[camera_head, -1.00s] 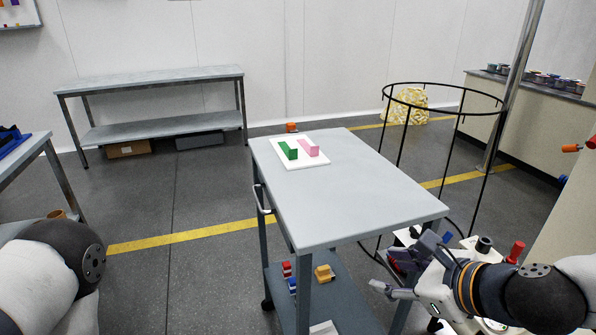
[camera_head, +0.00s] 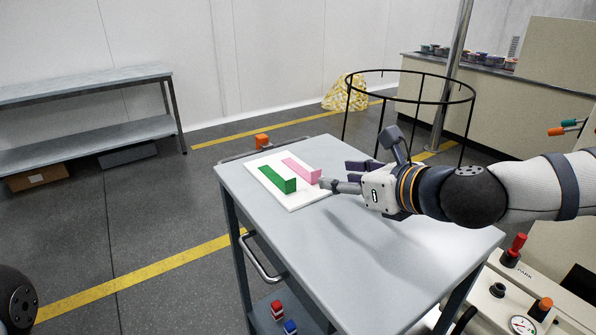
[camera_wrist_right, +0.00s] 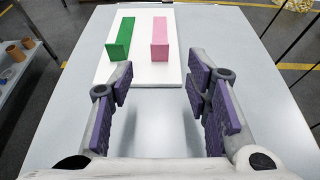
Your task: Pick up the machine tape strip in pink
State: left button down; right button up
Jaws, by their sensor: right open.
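The pink strip (camera_head: 302,170) lies on a white board (camera_head: 302,203) on the cart's top, with an upright end nearest me. The green strip (camera_head: 277,177) lies beside it on the left. In the right wrist view the pink strip (camera_wrist_right: 161,38) is ahead of the fingers, right of the green strip (camera_wrist_right: 122,38). My right gripper (camera_head: 346,177) is open and empty over the cart top, just right of the board's near end; it also shows in the right wrist view (camera_wrist_right: 158,88). My left gripper is out of view.
The grey cart top (camera_head: 350,265) is otherwise clear. A black ring frame (camera_head: 410,100) stands behind the cart. An orange object (camera_head: 262,140) sits beyond the cart's far edge. A console with knobs (camera_head: 525,290) is at lower right.

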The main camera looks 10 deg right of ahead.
aim_at(317, 172)
jog(key=x, duration=0.7)
jog(key=shift+w+a+r+b, duration=0.1)
jog(key=shift+w+b, duration=0.1)
jog(key=shift+b, duration=0.2)
jog(key=shift+r, duration=0.1)
jog(key=c, duration=0.8)
